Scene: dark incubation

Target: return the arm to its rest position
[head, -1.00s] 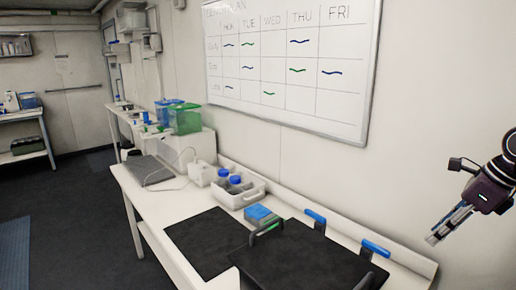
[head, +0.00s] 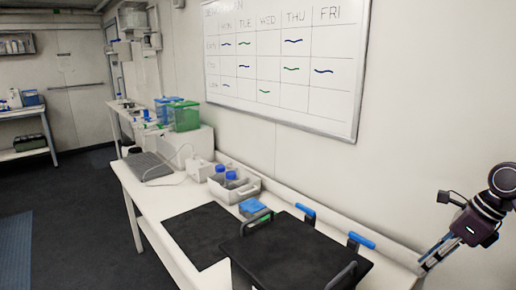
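My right gripper (head: 424,264) is at the right edge of the head view, with its dark wrist above and silver fingers slanting down to the left. Nothing shows between the fingers, but they look close together and I cannot tell whether they are open or shut. The fingertips appear near the wall-side right end of the white bench, right of the blue-topped clips; whether they touch anything is unclear. My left gripper is not in view.
A dark flat panel (head: 295,255) with grey handles fills the lower middle. Two blue-topped clips (head: 361,240) stand behind it. The white bench (head: 150,205) holds a black mat (head: 207,235), a white caddy (head: 240,189) with blue-capped bottles and a blue box (head: 252,207). A whiteboard (head: 300,105) hangs above.

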